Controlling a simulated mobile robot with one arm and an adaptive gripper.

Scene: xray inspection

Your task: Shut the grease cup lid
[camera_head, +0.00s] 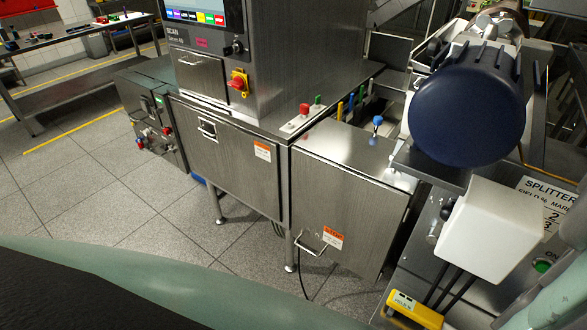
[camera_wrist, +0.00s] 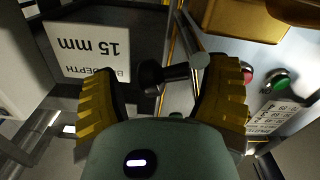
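My gripper (camera_wrist: 162,80) shows in the wrist view with its two yellow ribbed fingers wide apart. Between and just beyond them are a round black knob (camera_wrist: 151,77) and a short metal rod with a grey round end (camera_wrist: 200,61). No grip on either shows, and I cannot tell how far beyond the fingertips they are. I cannot make out a grease cup or its lid for certain in either view. My gripper cannot be made out in the head view.
In the wrist view, a white "15 mm" plate (camera_wrist: 88,48) is left, a green button (camera_wrist: 281,81) and a red button (camera_wrist: 247,74) right. In the head view, a steel cabinet (camera_head: 345,190), a white box (camera_head: 490,232) and a yellow block (camera_head: 413,309) crowd the right; floor is open left.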

